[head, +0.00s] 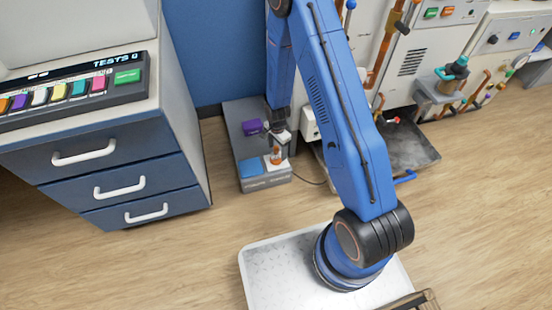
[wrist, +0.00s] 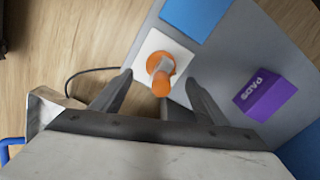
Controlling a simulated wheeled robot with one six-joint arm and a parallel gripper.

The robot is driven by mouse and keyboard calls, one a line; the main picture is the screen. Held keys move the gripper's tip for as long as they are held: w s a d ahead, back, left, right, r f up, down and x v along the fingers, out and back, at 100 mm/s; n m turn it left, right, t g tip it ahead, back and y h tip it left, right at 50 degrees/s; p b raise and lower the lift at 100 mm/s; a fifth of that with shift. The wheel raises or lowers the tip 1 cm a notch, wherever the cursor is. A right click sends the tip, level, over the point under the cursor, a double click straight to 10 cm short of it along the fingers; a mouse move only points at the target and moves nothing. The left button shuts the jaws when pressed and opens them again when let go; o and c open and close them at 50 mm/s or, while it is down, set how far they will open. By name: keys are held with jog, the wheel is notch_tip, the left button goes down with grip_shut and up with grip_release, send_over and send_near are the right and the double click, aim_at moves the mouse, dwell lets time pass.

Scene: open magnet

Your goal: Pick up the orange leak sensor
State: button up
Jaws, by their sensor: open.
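The orange leak sensor (head: 276,155) stands on a small white square pad on a low grey platform. In the wrist view the orange leak sensor (wrist: 162,76) shows a round base with an upright stem, just ahead of the fingertips. My gripper (wrist: 159,78) is open, with one finger to the left and one to the right of the sensor. No contact between fingers and sensor shows. In the head view my gripper (head: 279,136) is small and close above the sensor.
A purple box marked PADS (wrist: 264,94) lies right of the gripper on the grey platform (wrist: 222,60). A blue pad (wrist: 195,14) lies beyond the sensor. A dark cable (wrist: 88,70) runs on the left. Blue drawers (head: 110,180) stand left of the platform; pipework and a black tray (head: 408,150) stand right.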

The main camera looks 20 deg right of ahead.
aim_at(276, 156)
jog(key=shift+s+a+f, duration=0.1)
jog(key=shift+a+f, duration=0.1)
jog(key=shift+f, duration=1.15)
jog(key=shift+a+f, duration=0.15)
jog(key=shift+f, duration=1.15)
jog(key=c, duration=1.4)
